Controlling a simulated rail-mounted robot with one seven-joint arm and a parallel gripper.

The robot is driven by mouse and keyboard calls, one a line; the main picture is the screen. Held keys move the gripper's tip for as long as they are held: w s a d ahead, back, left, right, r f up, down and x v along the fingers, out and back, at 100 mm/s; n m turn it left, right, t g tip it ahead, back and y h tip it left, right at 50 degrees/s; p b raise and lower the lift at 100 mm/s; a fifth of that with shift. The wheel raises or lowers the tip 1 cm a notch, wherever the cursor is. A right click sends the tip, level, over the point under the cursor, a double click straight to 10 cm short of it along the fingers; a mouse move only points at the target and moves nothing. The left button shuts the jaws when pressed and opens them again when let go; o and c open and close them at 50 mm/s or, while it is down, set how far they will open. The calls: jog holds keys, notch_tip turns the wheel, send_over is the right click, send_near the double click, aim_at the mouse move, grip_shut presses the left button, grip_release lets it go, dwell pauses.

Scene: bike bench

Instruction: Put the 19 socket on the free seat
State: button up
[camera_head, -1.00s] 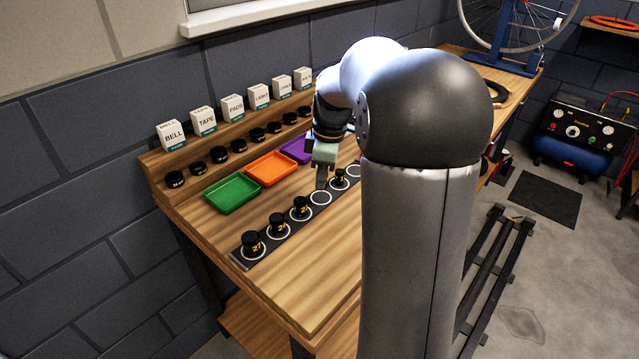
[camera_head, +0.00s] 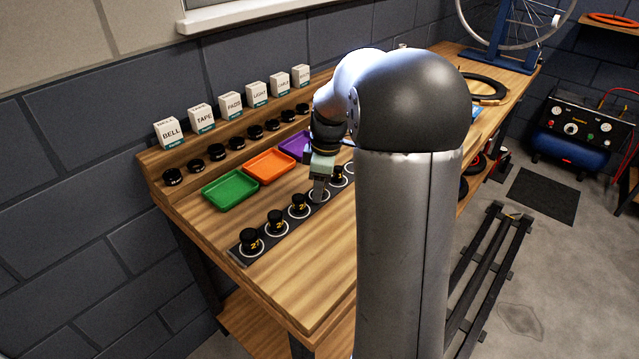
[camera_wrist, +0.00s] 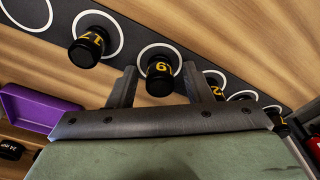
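The 19 socket (camera_wrist: 159,78), black with yellow digits, stands upright within a white seat ring on the dark strip in the wrist view. My gripper (camera_wrist: 159,73) is open around it, with a finger on each side and a narrow gap between each finger and the socket. In the head view my gripper (camera_head: 318,193) points down at the white ring between two other sockets, and its fingers hide the 19 socket there. The 17 socket (camera_wrist: 88,46) stands on the neighbouring seat to the left in the wrist view.
Several other sockets, including the 27 socket (camera_head: 251,240), stand along the strip (camera_head: 240,262). Green (camera_head: 231,190), orange (camera_head: 269,167) and purple (camera_head: 292,146) trays lie behind it. Small boxes and black pieces line the back shelves. The bench front is clear.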

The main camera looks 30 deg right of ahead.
jog(key=shift+r, duration=0.1)
notch_tip(320, 180, up, 12)
jog(key=d, duration=0.1)
jog(key=shift+s+p, duration=0.35)
jog(key=shift+s, duration=0.05)
dwell(0.4)
jog(key=s+a+f+m+p, duration=0.1)
jog(key=s+a+f+m, duration=0.1)
jog(key=s+a, duration=0.3)
jog(key=s+a+f+m+p, duration=0.1)
jog(key=s+a+f+m, duration=0.2)
jog(key=s, duration=0.7)
jog(key=s+a+f+m+h+p, duration=0.1)
jog(key=s+a+f+m, duration=0.2)
jog(key=s+a+m, duration=0.2)
jog(key=shift+s+a+f+p, duration=0.15)
jog(key=shift+s+a+p, duration=0.15)
jog(key=shift+s+a, duration=1.5)
